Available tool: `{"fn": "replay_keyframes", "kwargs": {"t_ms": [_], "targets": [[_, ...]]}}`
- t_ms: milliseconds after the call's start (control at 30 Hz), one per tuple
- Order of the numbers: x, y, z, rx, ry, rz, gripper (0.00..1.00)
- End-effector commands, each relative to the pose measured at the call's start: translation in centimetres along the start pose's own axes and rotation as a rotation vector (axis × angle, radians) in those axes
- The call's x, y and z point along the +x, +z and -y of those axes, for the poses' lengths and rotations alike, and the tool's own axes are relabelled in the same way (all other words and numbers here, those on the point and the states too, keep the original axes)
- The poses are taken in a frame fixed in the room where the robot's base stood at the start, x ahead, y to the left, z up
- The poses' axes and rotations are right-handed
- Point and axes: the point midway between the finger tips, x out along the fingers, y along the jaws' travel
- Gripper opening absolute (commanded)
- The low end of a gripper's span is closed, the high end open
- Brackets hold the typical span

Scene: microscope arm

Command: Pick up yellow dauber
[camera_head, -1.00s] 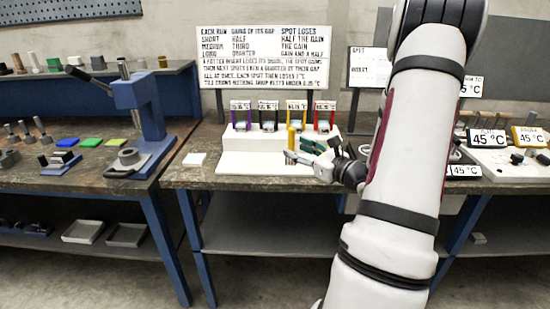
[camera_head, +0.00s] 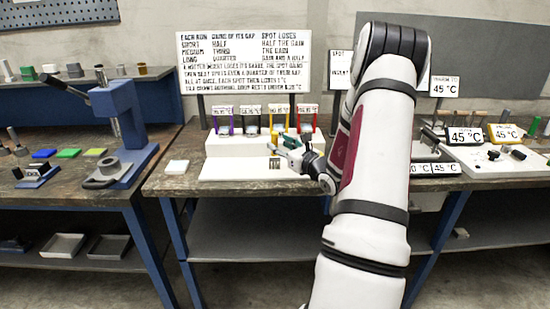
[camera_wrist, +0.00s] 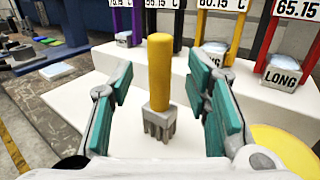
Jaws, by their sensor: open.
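The yellow dauber (camera_wrist: 159,75) stands upright on the white board in the wrist view, its yellow handle up and its grey toothed block (camera_wrist: 159,123) at the bottom. My gripper (camera_wrist: 163,90) is open, with one green-padded finger to the left of the dauber and one to the right. Neither finger appears to touch it. In the head view my gripper (camera_head: 288,152) is above the right part of the white board. The dauber's grey block (camera_head: 274,163) shows just left of the gripper there; its handle is hard to make out.
A white stepped stand (camera_head: 237,145) with purple, black, yellow and red posts is behind the gripper. A blue press (camera_head: 122,130) stands to the left. A white square (camera_head: 177,167) lies on the table. A yellow round thing (camera_wrist: 287,148) is at lower right in the wrist view.

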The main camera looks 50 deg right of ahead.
Motion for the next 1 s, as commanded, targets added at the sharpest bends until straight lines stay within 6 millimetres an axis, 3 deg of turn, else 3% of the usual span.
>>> {"fn": "replay_keyframes", "kwargs": {"t_ms": [233, 533, 733, 1000], "targets": [[3.2, 0.3, 0.0, 0.0, 0.002, 0.001, 0.44], [3.7, 0.3, 0.0, 0.0, 0.001, 0.0, 0.44], [3.7, 0.3, 0.0, 0.0, 0.001, 0.0, 0.0], [3.7, 0.3, 0.0, -0.001, 0.001, 0.001, 0.0]]}}
